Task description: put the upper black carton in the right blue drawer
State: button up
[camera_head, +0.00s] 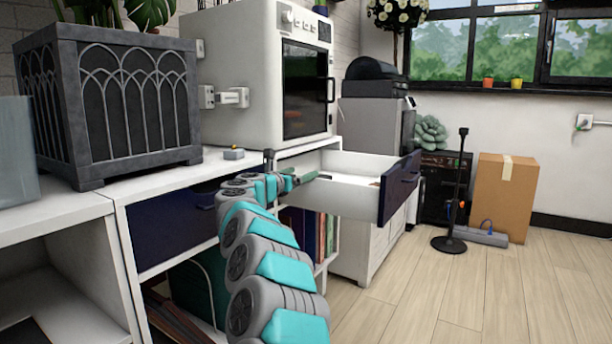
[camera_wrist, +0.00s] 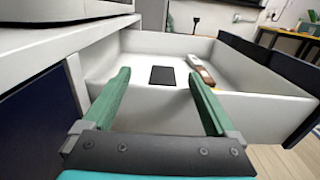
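The right blue drawer (camera_head: 400,187) is pulled open; its white inside also shows in the wrist view (camera_wrist: 255,105). A small flat black block (camera_wrist: 162,76), which looks like a black carton, lies on the drawer floor. My gripper (camera_head: 300,178) is at the drawer's near side. In the wrist view my gripper (camera_wrist: 158,74) has its two green fingers wide apart with nothing between them. The black block shows beyond the fingertips, apart from them. I cannot make out a second black carton in either view.
A brown and white object (camera_wrist: 202,72) lies in the drawer beside the block. The left blue drawer (camera_head: 165,228) is shut.

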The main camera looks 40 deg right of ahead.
jog(key=shift+r+v, duration=0.2)
jog(key=shift+v, duration=2.1)
